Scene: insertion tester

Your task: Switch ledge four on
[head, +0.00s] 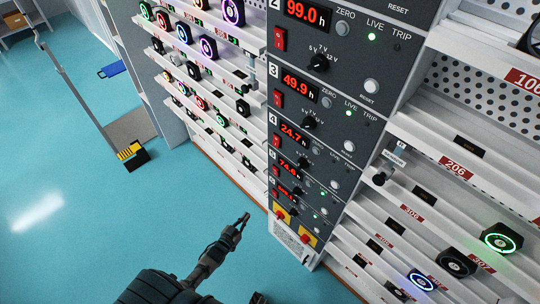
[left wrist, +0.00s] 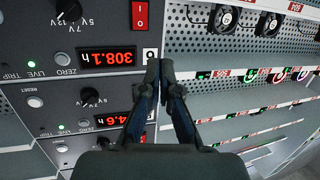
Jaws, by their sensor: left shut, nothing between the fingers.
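The dark control column stands in the middle of the head view. Its row numbered 4 has a lit red display (head: 292,134) reading about 24.7 h. A red rocker switch (head: 273,144) sits at this row's left; I cannot tell its position. My left gripper (head: 243,219) is shut and empty, low and left of the column. In the left wrist view the shut fingertips (left wrist: 160,72) are in front of the column's edge, near a display (left wrist: 107,57) reading 308.1 h. A red switch (left wrist: 141,14) shows above it.
White shelves with lit fans (head: 208,46) stand left of the column. More shelves with red number labels (head: 456,169) stand right. A yellow and black item (head: 130,151) is on the blue floor (head: 60,120), which is mostly clear at left.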

